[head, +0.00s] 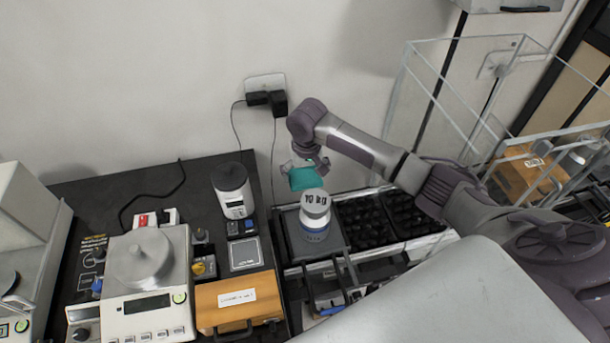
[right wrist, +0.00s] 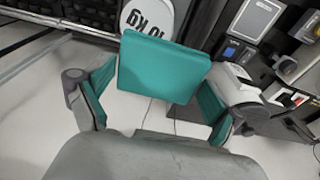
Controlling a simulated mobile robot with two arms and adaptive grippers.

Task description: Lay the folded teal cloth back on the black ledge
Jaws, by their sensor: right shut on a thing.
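The folded teal cloth (head: 303,179) is a flat block in the head view, held in the air just behind and above the 10 KG weight. In the right wrist view the cloth (right wrist: 165,70) spans between the fingers. My right gripper (head: 304,172) is shut on it; teal also shows along both fingers (right wrist: 155,95). A black surface (head: 100,195) lies to the left, against the wall; I cannot tell for certain whether it is the black ledge. My left gripper is out of view.
The round grey weight (head: 314,203) stands on a dark platform (head: 334,240). Black trays (head: 375,222) lie to its right. A balance (head: 143,275), a white-and-black device (head: 233,188) and an orange box (head: 238,300) stand on the left. Bare black surface shows near the wall.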

